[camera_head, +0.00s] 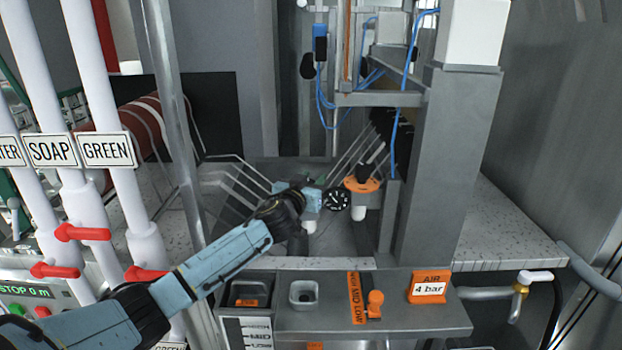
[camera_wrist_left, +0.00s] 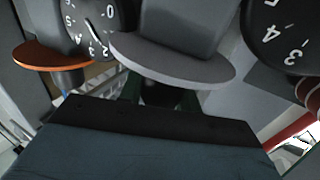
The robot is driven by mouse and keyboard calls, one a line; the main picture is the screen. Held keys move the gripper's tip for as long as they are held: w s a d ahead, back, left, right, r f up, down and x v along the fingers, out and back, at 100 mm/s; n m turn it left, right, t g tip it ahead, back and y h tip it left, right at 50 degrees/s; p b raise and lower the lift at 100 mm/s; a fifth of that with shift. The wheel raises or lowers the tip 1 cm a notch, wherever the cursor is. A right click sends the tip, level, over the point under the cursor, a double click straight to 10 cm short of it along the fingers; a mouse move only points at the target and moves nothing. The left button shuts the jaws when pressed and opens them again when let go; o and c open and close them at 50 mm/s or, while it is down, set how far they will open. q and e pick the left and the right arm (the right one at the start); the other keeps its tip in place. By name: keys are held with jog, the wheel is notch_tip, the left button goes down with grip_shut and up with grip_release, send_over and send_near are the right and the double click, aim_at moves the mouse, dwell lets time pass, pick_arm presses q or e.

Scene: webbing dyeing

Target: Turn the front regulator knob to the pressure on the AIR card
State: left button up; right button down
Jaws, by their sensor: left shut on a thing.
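The orange AIR card (camera_head: 429,288) reads 4 bar and stands at the right of the front panel. My left gripper (camera_head: 300,196) reaches the front regulator in the head view and is shut on its knob, which it mostly hides. In the wrist view a grey disc (camera_wrist_left: 205,72) sits below a dark grey round body. A black gauge (camera_head: 336,198) is just right of the gripper; a gauge with a white needle also shows in the wrist view (camera_wrist_left: 92,28), but I cannot read its pressure surely. My right gripper is not in view.
A second regulator with an orange disc (camera_head: 362,184) and black knob stands close behind on the right. A grey post (camera_head: 445,165) rises to the right. The panel has an orange lever (camera_head: 375,303). White pipes with red valve handles (camera_head: 82,233) are at left.

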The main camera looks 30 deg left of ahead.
pick_arm(q)
jog(key=m+h+p, duration=0.2)
jog(key=m+h, duration=0.1)
jog(key=h, duration=0.2)
jog(key=shift+d+r, duration=0.1)
jog(key=shift+r, duration=0.05)
jog(key=m+h, duration=0.2)
jog(key=h, duration=0.1)
jog(key=shift+d+g, duration=0.1)
jog(key=shift+g, duration=0.2)
jog(key=m+h, duration=0.1)
jog(key=m+g+h, duration=0.1)
jog(key=h, duration=0.1)
jog(key=shift+d+m+h+b, duration=0.25)
jog(key=shift+m+h+b, duration=0.05)
jog(key=shift+m+b, duration=0.1)
jog(key=shift+s+d+f+m+g+h+b, duration=0.1)
jog(key=shift+s+d+m+g+h+b, duration=0.05)
jog(key=shift+m+g+h+b, duration=0.6)
jog(key=shift+s+d+f+m+g+h+b, duration=0.15)
jog(key=shift+m+g+h+b, duration=0.4)
jog(key=shift+g+h, duration=0.3)
jog(key=o, duration=1)
jog(key=shift+w+h, duration=0.1)
jog(key=shift+h, duration=0.2)
jog(key=shift+a, duration=0.1)
